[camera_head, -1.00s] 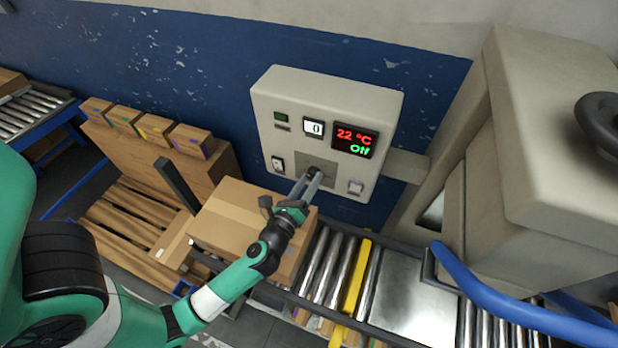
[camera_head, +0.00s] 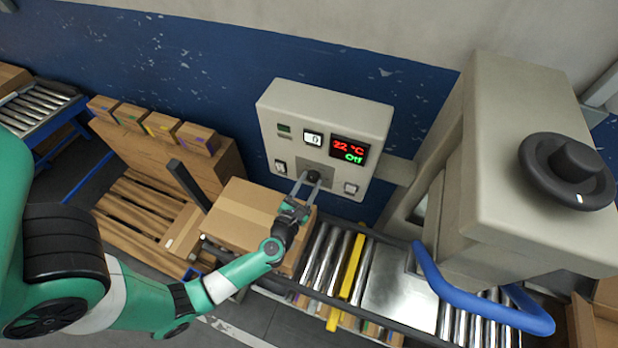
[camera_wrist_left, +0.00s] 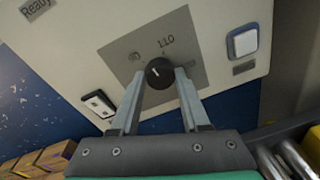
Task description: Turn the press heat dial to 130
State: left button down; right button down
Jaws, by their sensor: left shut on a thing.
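The press heat dial is a small black knob (camera_wrist_left: 158,72) on a grey plate of the control box, also seen in the head view (camera_head: 314,176). The plate carries the printed mark 110 just above the knob, and a white pointer line on the knob tilts slightly left of straight up. My left gripper (camera_wrist_left: 160,76), also at the box in the head view (camera_head: 309,182), is shut on the knob, one finger on each side. The red display (camera_head: 349,149) reads 22 °C, with green Off below. My right gripper is not visible.
A cardboard box (camera_head: 240,212) stands below left of the control box. A roller conveyor (camera_head: 325,256) runs below. The beige press (camera_head: 510,120) with a large black handwheel (camera_head: 568,170) stands at the right.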

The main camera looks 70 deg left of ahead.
pick_arm(q)
jog(key=m+p, duration=0.2)
jog(key=m, duration=0.1)
jog(key=m+p, duration=0.1)
jog(key=m, duration=0.1)
jog(key=shift+w+d+r+g, duration=0.1)
jog(key=shift+r+g, duration=0.15)
jog(key=shift+g, duration=0.05)
jog(key=m+p, duration=0.2)
jog(key=m, duration=0.3)
jog(key=shift+f+y+p, duration=0.1)
jog(key=shift+y+p, duration=0.2)
jog(key=shift+y, duration=0.1)
jog(key=m, duration=0.2)
jog(key=m+p, duration=0.1)
jog(key=m, duration=0.2)
jog(key=shift+f+g+y, duration=0.1)
jog(key=shift+g+y, duration=0.2)
jog(key=m, duration=0.6)
jog(key=shift+f+y, duration=0.15)
jog(key=shift+y, duration=0.15)
jog(key=shift+c, duration=1.9)
grip_release()
jog(key=shift+d+p, duration=0.15)
jog(key=shift+p, duration=0.15)
